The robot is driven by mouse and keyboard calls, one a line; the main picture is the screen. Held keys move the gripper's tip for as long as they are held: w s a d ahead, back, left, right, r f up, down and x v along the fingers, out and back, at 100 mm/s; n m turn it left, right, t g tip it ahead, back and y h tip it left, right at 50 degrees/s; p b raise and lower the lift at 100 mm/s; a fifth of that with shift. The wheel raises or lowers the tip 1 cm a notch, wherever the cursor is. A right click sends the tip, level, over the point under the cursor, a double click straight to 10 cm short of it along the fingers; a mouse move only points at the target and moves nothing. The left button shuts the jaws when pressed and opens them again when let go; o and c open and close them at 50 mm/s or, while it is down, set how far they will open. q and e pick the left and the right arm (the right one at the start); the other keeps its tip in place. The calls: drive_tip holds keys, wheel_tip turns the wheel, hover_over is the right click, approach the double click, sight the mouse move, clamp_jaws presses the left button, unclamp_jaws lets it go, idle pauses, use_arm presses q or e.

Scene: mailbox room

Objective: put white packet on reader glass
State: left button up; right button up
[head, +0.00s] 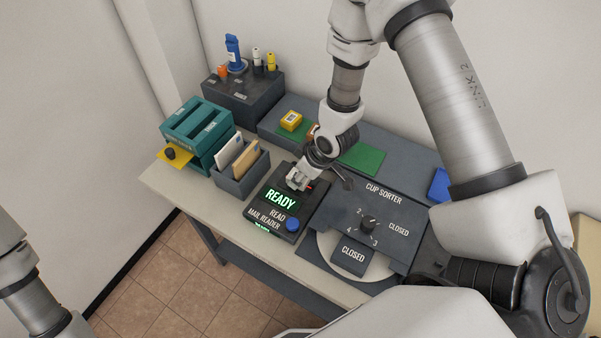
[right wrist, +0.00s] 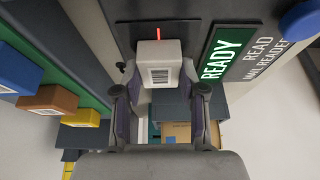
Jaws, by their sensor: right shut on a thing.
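The white packet (right wrist: 160,63), a small box with a barcode label, is between the fingers of my right gripper (right wrist: 160,95), which is shut on it. In the head view my right gripper (head: 302,178) is at the far end of the mail reader (head: 252,215). The dark reader glass (right wrist: 132,36) with a red scan line shows just beyond the packet in the right wrist view. I cannot tell whether the packet touches the glass. The reader's screen (head: 280,199) shows green READY. Part of my left arm shows at the left edge, but its gripper is out of frame.
A grey letter holder (head: 240,180) and teal rack (head: 198,130) stand left of the reader. The cup sorter (head: 345,215) is to its right. Behind, a yellow box (head: 291,120) and a blue box (head: 439,185) sit on a raised shelf. A blue button (head: 292,225) is on the reader.

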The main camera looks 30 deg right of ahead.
drive_tip(key=o, duration=1.5)
drive_tip(key=shift+r, duration=0.1)
wheel_tip(320, 180, up, 6)
drive_tip(key=p, duration=0.5)
